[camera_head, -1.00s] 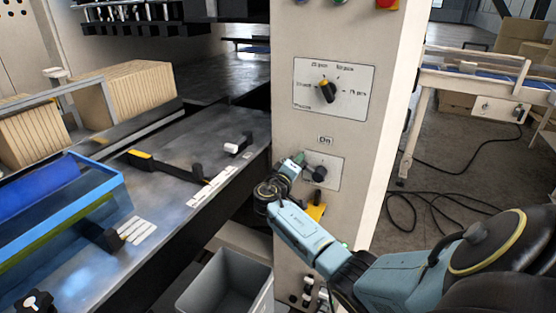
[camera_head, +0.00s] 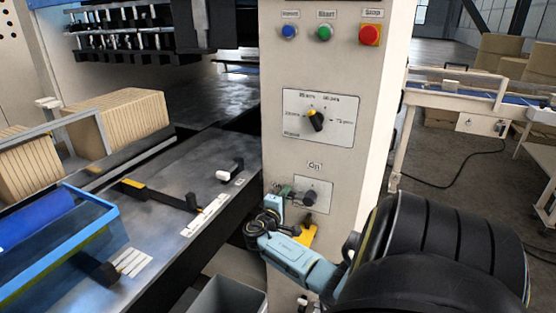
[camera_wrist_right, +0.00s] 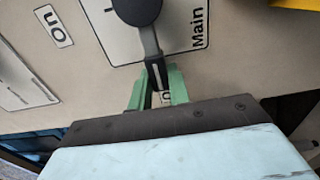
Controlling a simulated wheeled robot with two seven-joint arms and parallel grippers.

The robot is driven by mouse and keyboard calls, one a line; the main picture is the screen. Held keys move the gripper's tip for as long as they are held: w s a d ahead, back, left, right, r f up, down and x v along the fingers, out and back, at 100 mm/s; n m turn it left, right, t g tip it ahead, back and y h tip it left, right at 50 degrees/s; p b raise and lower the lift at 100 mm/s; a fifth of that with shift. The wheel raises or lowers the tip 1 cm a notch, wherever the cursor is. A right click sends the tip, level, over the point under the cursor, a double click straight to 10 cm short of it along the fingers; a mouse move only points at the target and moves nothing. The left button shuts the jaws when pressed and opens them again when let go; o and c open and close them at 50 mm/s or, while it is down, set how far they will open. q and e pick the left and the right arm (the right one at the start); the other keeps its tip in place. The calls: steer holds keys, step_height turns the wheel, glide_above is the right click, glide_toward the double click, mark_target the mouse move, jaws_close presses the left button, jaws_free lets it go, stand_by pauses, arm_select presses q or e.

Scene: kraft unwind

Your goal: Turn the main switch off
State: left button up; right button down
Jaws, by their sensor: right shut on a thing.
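The main switch is a black rotary knob (camera_head: 309,198) on a pale plate (camera_head: 325,187) on the front of the cream machine column, with an "On" label above. My right gripper (camera_head: 288,192) is at the left side of the knob. Its green fingertips, also in the right wrist view (camera_wrist_right: 157,88), are shut on the lever's end, which points left in the head view. My left gripper is not in view.
Above on the column are a dial (camera_head: 316,119) and blue, green and red (camera_head: 370,35) buttons. A yellow part (camera_head: 305,232) sits just below the switch. A metal table edge is to the left, with a grey bin (camera_head: 226,299) below.

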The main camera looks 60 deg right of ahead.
steer(key=shift+f, duration=0.15)
steer(key=c, duration=1.3)
jaws_free()
steer(key=shift+a, duration=0.1)
steer(key=a, duration=0.8)
steer(key=s+a, duration=0.1)
steer(key=a, duration=0.4)
steer(key=shift+a, duration=0.1)
